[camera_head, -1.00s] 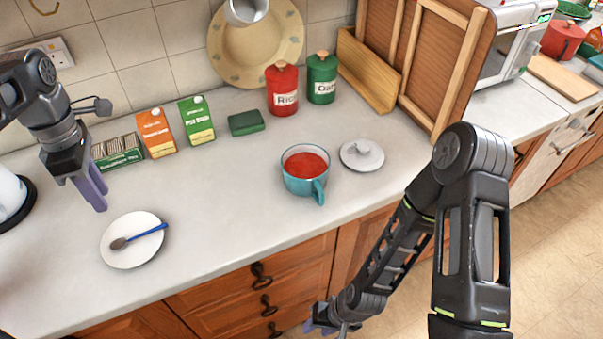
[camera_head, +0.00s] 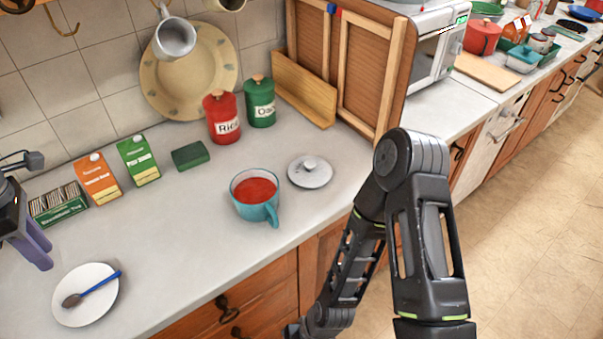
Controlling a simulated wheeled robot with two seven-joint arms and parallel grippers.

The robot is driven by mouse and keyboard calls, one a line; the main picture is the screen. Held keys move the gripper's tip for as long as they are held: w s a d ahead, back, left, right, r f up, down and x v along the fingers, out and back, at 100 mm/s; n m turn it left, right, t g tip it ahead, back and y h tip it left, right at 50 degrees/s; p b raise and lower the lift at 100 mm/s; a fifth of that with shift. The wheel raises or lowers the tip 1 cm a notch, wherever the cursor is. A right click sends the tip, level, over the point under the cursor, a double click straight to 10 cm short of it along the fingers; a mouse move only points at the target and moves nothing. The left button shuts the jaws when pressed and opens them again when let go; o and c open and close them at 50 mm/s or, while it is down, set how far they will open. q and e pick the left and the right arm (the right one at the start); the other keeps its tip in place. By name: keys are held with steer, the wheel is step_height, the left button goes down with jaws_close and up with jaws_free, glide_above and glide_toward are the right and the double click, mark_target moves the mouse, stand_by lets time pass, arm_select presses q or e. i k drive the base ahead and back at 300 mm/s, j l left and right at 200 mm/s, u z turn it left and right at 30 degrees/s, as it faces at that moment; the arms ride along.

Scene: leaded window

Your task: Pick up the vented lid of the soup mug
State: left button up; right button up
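The vented lid (camera_head: 310,171) is a pale grey-white disc with a small raised knob. It lies flat on the counter, apart from the mug and to its right. The teal soup mug (camera_head: 257,207) stands upright and uncovered, filled with red soup, its handle toward the front. My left gripper (camera_head: 38,256), with purple fingers, is at the left edge above the counter, far from the lid; its finger gap is not clear. My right arm (camera_head: 410,220) rises in front of the counter, right of the lid; its gripper is out of the picture.
A white plate with a spoon (camera_head: 88,292) lies at the front left. Cartons (camera_head: 139,161), a green sponge (camera_head: 190,156), a red canister (camera_head: 223,118) and a green canister (camera_head: 260,102) line the back. The counter around the lid is clear.

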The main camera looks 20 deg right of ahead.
mark_target(309, 171)
steer(key=k, duration=1)
